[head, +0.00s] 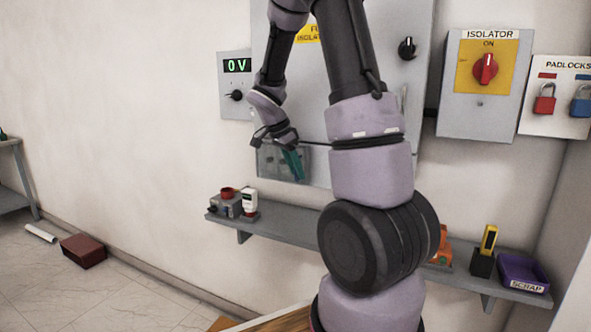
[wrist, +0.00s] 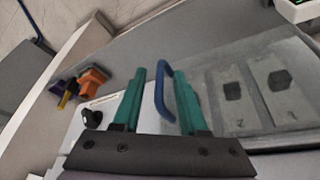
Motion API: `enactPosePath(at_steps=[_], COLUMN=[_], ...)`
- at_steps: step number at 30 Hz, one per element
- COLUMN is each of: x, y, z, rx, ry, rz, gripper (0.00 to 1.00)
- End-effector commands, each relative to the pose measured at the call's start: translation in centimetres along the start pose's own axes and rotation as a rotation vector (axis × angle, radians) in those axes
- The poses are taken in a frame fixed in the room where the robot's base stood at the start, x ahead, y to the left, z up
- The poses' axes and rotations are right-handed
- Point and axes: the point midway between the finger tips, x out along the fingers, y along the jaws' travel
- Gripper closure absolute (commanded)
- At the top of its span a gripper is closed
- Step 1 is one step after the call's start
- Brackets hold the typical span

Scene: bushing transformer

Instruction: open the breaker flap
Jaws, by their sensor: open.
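The breaker flap (head: 268,161) is a see-through cover low on the left of the grey panel (head: 312,95); it looks closed. In the wrist view the flap (wrist: 215,58) covers pale breaker blocks (wrist: 277,82) with dark squares. A blue loop handle (wrist: 162,80) stands out near the flap's edge. My gripper (wrist: 159,73) has teal fingers, open, one on each side of the handle; I see no firm contact. In the head view my gripper (head: 293,164) is in front of the flap, and the handle cannot be made out.
A shelf (head: 290,227) below the panel holds a grey device with a red top (head: 228,203) and a purple scrap tray (head: 523,274). A 0 V meter box (head: 236,84) is at left; an isolator box (head: 486,84) and padlock board (head: 563,97) are at right.

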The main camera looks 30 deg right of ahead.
Motion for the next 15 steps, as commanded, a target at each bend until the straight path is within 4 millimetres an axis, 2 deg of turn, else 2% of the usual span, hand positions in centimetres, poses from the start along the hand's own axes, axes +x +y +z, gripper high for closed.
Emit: enactPosePath(at_steps=[6, 7, 9, 10, 15], x=[0.03, 0.02, 0.02, 0.01, 0.00], y=[0.00, 0.00, 0.00, 0.00, -0.01], z=[-0.01, -0.01, -0.01, -0.01, -0.02], rx=[0.000, 0.000, 0.000, 0.000, 0.000], ry=[0.000, 0.000, 0.000, 0.000, 0.000], rz=[0.000, 0.000, 0.000, 0.000, -0.001], gripper=[0.58, 0.65, 0.92, 1.00, 1.00])
